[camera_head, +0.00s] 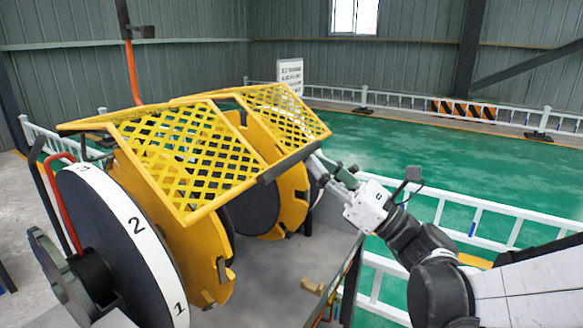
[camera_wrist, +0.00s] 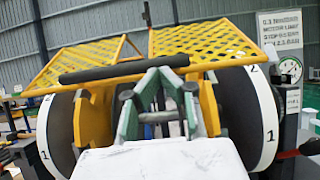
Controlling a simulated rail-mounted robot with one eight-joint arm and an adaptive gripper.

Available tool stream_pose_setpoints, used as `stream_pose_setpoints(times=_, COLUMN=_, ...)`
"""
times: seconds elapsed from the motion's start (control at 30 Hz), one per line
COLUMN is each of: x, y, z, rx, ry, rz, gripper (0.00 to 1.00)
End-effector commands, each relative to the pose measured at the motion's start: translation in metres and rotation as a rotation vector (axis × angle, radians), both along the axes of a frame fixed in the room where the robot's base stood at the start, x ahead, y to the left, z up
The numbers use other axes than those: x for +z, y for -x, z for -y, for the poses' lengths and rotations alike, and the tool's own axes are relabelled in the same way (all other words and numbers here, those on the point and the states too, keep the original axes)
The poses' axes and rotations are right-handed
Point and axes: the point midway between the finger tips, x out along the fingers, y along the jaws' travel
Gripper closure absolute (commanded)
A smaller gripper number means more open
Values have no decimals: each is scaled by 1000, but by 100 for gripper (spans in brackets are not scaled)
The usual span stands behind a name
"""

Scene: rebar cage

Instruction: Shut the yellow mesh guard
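The yellow mesh guard (camera_head: 190,150) has two lattice panels in a yellow frame and stands tilted over the wheels in the head view. A black bar handle (camera_head: 289,163) runs along its near right edge. In the wrist view the guard (camera_wrist: 200,39) spans the upper middle, with its handle (camera_wrist: 122,69) across the front. My gripper (camera_head: 318,160) is at the handle's right end in the head view. In the wrist view my gripper's fingertips (camera_wrist: 160,72) lean together just below the handle, with nothing seen between them. Whether they touch the handle is unclear.
A numbered black and white wheel (camera_head: 130,225) and yellow discs (camera_head: 185,235) stand under the guard. A grey bed (camera_head: 262,275) with a small tan block (camera_head: 312,286) lies below. White railings (camera_head: 480,215) border the green floor; a sign (camera_head: 290,74) stands behind.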

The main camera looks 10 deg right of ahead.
Motion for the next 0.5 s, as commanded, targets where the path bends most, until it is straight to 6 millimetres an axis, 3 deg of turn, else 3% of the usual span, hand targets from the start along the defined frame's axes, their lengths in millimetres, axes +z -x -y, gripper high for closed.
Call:
stream_pose_setpoints(times=0.2, x=33, y=3, z=-3, rx=11, ry=11, rz=-10, gripper=100)
stream_pose_setpoints(times=0.5, x=47, y=5, z=-1, rx=12, ry=11, rz=-10, gripper=100)
